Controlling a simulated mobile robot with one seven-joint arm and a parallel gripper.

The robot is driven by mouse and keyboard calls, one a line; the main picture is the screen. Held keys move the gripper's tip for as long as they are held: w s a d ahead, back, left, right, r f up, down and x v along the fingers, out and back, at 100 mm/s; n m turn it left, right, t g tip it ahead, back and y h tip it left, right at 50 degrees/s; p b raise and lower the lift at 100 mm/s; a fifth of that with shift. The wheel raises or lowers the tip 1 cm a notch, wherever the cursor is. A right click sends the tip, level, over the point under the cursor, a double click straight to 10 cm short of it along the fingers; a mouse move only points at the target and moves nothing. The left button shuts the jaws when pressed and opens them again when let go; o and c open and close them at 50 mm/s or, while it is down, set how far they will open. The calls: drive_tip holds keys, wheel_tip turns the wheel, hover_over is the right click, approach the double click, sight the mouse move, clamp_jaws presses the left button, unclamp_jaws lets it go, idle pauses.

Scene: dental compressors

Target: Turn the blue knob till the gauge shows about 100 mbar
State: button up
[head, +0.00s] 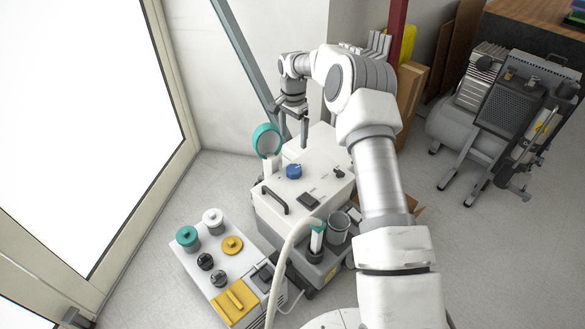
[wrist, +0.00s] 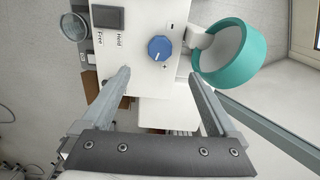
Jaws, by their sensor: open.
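The blue knob (head: 294,171) sits on the top panel of a white compressor unit (head: 320,165). In the wrist view the knob (wrist: 160,48) lies between minus and plus marks, with a pale pointer line on its top. The teal-rimmed gauge (head: 267,140) stands at the unit's back left. The gauge also shows in the wrist view (wrist: 232,54), seen from an angle; its reading cannot be made out. My gripper (head: 293,143) is open and empty above the panel, behind the knob and apart from it. Its two fingers (wrist: 158,75) are spread wider than the knob.
A black handle (head: 275,200) and a dark switch (head: 309,200) are on the same unit. A second unit with teal, white, yellow and black caps (head: 215,262) stands at front left. A grey compressor (head: 490,120) stands at the right. Floor between them is open.

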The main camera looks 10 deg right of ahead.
sight(293, 169)
wheel_tip(293, 169, down, 14)
drive_tip(key=b, duration=0.3)
drive_tip(key=c, duration=1.4)
